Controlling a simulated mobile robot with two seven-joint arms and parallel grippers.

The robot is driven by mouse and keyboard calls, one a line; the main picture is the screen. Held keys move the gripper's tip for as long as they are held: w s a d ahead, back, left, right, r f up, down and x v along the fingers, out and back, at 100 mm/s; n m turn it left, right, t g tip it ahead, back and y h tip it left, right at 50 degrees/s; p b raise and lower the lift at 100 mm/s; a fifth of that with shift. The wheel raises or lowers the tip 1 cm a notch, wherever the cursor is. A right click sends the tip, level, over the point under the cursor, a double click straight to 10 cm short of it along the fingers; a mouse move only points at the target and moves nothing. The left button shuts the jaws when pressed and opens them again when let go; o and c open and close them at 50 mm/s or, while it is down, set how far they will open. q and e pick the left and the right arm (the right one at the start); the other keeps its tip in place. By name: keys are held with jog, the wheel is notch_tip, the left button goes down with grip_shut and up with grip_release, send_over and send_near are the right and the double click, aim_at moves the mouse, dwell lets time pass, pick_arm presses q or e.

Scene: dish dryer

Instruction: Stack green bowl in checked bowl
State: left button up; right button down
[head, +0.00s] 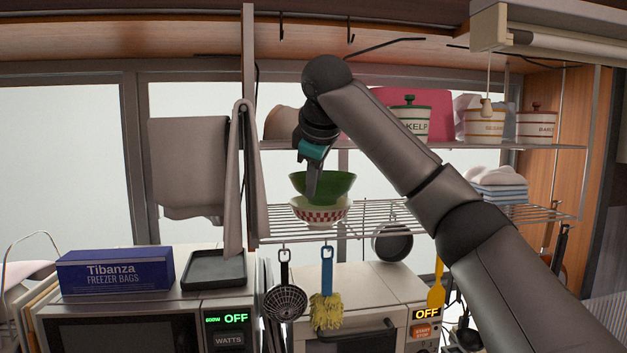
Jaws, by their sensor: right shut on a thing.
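The green bowl (337,186) is upright, right above the red-and-white checked bowl (321,212) on the wire shelf. Its lower part overlaps the checked bowl's opening in the head view. I cannot tell whether it rests in it or hangs just over it. My right gripper (313,187) reaches down from above and is shut on the near left rim of the green bowl. The gripper hides part of that rim. My left gripper is not in view.
The wire shelf (375,214) has free room right of the bowls. Lidded canisters (409,119) stand on the upper shelf. A strainer (286,297), a yellow brush (327,305) and a pan (392,243) hang below. A towel (190,165) hangs at the left.

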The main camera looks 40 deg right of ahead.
jog(key=shift+f, duration=0.15)
jog(key=c, duration=0.9)
grip_release()
jog(key=shift+r, duration=0.45)
jog(key=shift+v, duration=6.15)
jog(key=shift+d+r, duration=0.1)
